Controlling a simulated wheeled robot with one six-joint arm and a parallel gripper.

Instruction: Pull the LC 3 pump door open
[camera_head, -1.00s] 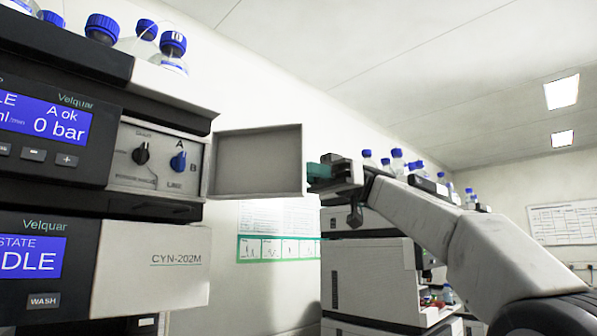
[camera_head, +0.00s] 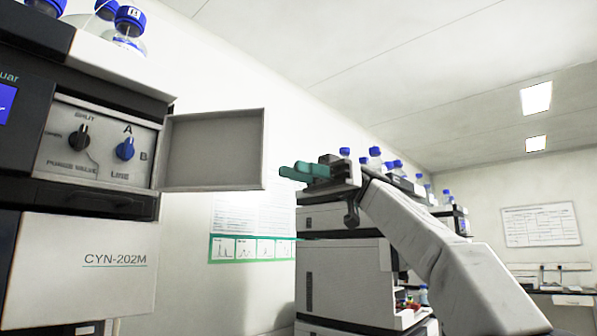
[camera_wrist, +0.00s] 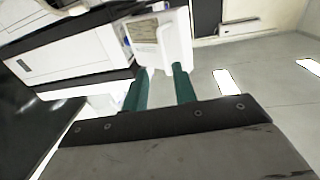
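The pump door (camera_head: 215,150) is a pale grey panel standing swung open to the right of the pump's valve panel (camera_head: 97,140). The panel shows a black knob (camera_head: 79,138) and a blue knob (camera_head: 125,149). My gripper (camera_head: 287,172) has green fingers and is just right of the door's free edge, with a small gap between them. In the wrist view my gripper (camera_wrist: 160,72) shows its two fingers apart with nothing clamped between them. A white boxy shape lies beyond the fingertips there; I cannot tell what it is. No "LC 3" label is readable.
Blue-capped bottles (camera_head: 128,25) stand on top of the stack. Another instrument stack (camera_head: 345,275) stands behind my arm. A poster (camera_head: 250,247) hangs on the wall below the door.

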